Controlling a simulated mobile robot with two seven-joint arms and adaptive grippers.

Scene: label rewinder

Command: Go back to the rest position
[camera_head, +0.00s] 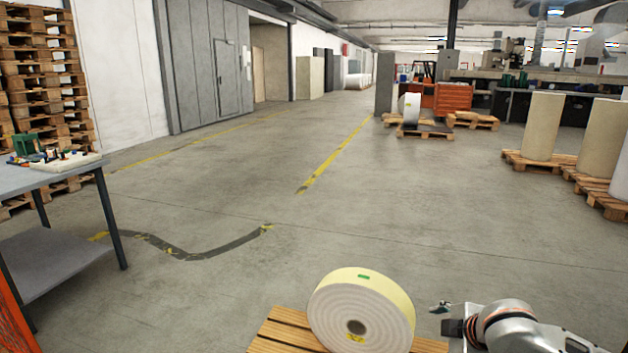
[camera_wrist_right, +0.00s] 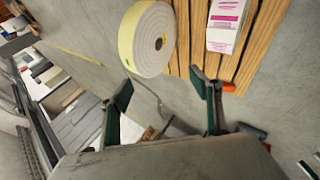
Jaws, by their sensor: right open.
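My right gripper (camera_head: 440,308) is at the lower right of the head view, just right of a large label roll (camera_head: 362,312). In the right wrist view my right gripper (camera_wrist_right: 163,92) has its two dark green fingers spread wide with nothing between them. The pale yellow and white roll (camera_wrist_right: 146,38) shows beyond the fingers and appears apart from them. It stands on edge on a wooden pallet (camera_head: 284,335). My left gripper is not in view.
A white and pink box (camera_wrist_right: 225,22) lies on the pallet slats in the wrist view. A grey table (camera_head: 50,178) with small parts stands at the left. Tall rolls (camera_head: 543,125) on pallets stand at the right. The middle floor is clear.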

